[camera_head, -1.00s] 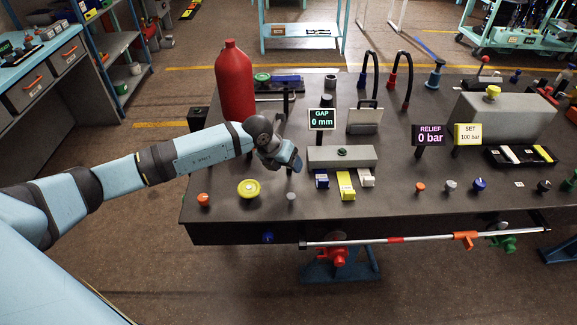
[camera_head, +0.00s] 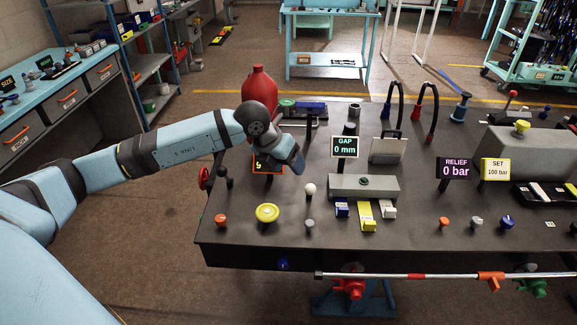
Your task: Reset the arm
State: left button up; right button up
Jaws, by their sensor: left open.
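My left arm comes in from the left over the dark bench (camera_head: 330,225). Its wrist bends down to the left gripper (camera_head: 298,163), which is open and hangs above the left part of the bench. Nothing shows in its jaws, and its fingertips are small in view. A white ball-topped post (camera_head: 310,189) stands just below and right of it. My right gripper is not in view.
A red cylinder (camera_head: 260,86) stands behind the wrist. A GAP display (camera_head: 344,147) reading 0 mm and a grey block (camera_head: 350,187) are right of the gripper. A yellow knob (camera_head: 267,213) is at the front. Blue shelving (camera_head: 125,60) stands at the left.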

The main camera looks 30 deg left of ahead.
pick_arm(q)
jog(key=s+d+n+t+h+p, duration=0.2)
jog(key=s+d+n+h, duration=0.25)
jog(key=d+h, duration=0.4)
jog(key=s+d+n+t+h+p, duration=0.25)
jog(key=s+d+n+h, duration=0.2)
jog(key=d, duration=0.65)
jog(key=s+a+f+n+t+y+p, duration=0.1)
jog(key=s+a+f+n+y, duration=0.1)
jog(key=s+f+n+y, duration=0.4)
jog(key=s+a+f+n+y+p, duration=0.1)
jog(key=s+f+n+y, duration=0.6)
jog(key=n, duration=1)
jog(key=s+f, duration=0.3)
jog(key=f, duration=0.3)
jog(key=shift+a+t, duration=0.35)
jog(key=shift+a, duration=0.05)
